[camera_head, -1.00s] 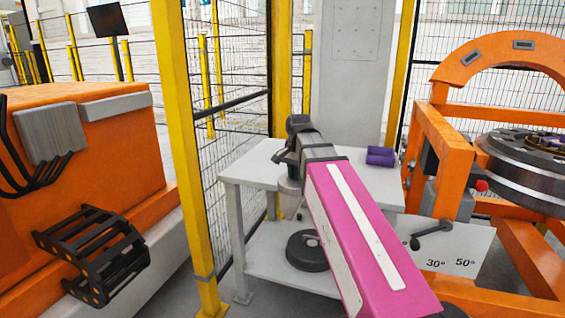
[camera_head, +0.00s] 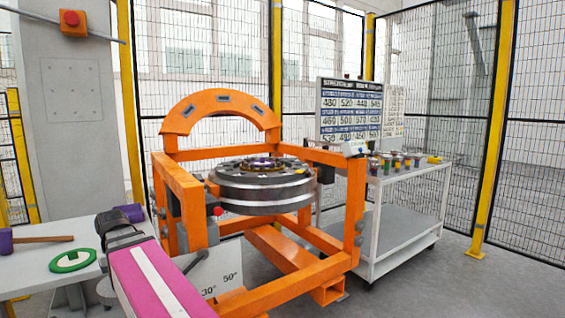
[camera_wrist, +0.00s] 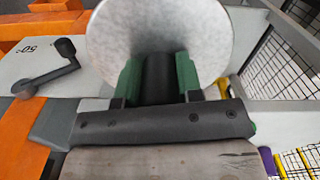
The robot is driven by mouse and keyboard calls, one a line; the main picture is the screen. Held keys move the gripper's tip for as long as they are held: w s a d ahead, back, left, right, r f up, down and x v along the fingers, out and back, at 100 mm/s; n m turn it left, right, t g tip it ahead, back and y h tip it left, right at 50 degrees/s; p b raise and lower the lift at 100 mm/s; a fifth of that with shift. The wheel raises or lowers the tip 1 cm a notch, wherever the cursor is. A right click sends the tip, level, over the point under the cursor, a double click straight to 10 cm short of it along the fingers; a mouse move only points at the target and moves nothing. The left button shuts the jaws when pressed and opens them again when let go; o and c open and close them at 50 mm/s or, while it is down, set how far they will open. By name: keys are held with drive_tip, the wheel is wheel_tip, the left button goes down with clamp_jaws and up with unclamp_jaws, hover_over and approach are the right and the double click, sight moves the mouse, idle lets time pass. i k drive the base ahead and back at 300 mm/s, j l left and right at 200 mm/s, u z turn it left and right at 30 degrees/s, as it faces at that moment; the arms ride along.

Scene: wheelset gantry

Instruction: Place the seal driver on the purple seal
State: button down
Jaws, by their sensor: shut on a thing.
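In the wrist view, my gripper (camera_wrist: 159,80) is shut on the seal driver, with green-padded fingers either side of its dark handle. The driver's broad, round, pale grey face (camera_wrist: 155,28) lies beyond the fingers. In the head view, my gripper (camera_head: 120,232) is over the white table at the lower left, and the driver is mostly hidden. The purple seal (camera_head: 262,162) shows as a thin purple ring on top of the dark wheel hub (camera_head: 262,195) in the orange gantry. My gripper is well left of it, apart from it.
The orange gantry (camera_head: 345,225) has a raised arch (camera_head: 222,97) behind the hub and posts around it. A green ring (camera_head: 73,260) and a purple-headed mallet (camera_head: 40,239) lie on the left table. A white cart (camera_head: 410,240) with small items stands right. Mesh fencing encloses the area.

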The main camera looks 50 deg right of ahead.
sight(262, 162)
drive_tip(key=k+l+z, duration=0.2)
drive_tip(key=l, duration=0.15)
drive_tip(key=k+l+z, duration=0.1)
drive_tip(key=l+z, duration=0.15)
drive_tip(key=k+l+z, duration=0.2)
drive_tip(key=l, duration=0.2)
drive_tip(key=l+z, duration=0.2)
drive_tip(key=l, duration=0.2)
